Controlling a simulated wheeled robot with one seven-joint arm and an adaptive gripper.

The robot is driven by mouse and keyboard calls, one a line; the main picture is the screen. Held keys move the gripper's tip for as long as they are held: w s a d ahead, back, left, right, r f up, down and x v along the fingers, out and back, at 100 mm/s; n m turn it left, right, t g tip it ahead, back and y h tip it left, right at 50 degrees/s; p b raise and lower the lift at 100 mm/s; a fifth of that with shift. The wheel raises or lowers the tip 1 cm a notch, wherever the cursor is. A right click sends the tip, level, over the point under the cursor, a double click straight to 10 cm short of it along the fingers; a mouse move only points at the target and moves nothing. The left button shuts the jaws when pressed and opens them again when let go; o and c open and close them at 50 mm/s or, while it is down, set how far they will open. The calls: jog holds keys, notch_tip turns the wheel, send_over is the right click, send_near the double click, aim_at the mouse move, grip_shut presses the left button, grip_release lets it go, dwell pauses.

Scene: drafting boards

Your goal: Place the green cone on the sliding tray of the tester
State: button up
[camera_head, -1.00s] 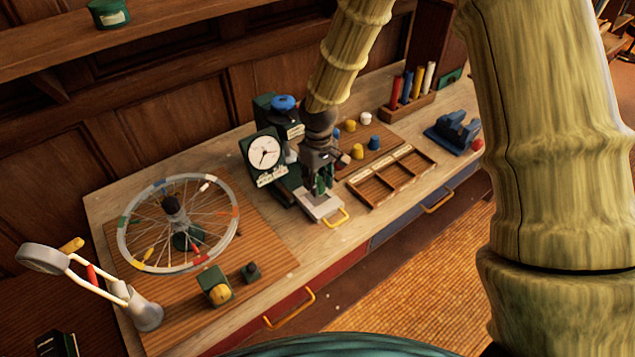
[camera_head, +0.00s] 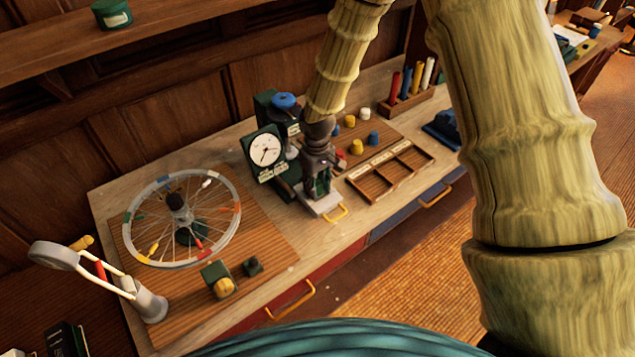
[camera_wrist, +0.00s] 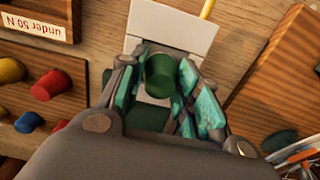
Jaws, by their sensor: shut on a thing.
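My gripper (camera_head: 318,187) is shut on the green cone, with its fingers on either side of it. The dark green cone (camera_wrist: 160,75) shows between the teal finger pads in the wrist view. In the head view the fingers largely hide the cone. The tester (camera_head: 265,149), a dark green body with a round white dial and a blue knob, stands just left of my gripper. Its pale sliding tray (camera_head: 322,205), with a yellow handle, lies directly below the gripper; it also shows in the wrist view (camera_wrist: 172,25). I cannot tell whether the cone touches the tray.
A wooden sorting tray (camera_head: 372,187) is to the right, with a peg board (camera_head: 385,133) of yellow, blue, white and red pieces behind it. A spoked wheel (camera_head: 235,225) stands to the left. Bare bench lies in front of the tester.

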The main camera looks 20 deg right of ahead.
aim_at(317, 182)
jog(key=shift+f, duration=0.1)
jog(key=o, duration=1)
jog(key=shift+o, duration=0.2)
notch_tip(317, 182, up, 12)
jog(key=b, duration=0.4)
jog(key=shift+b, duration=0.4)
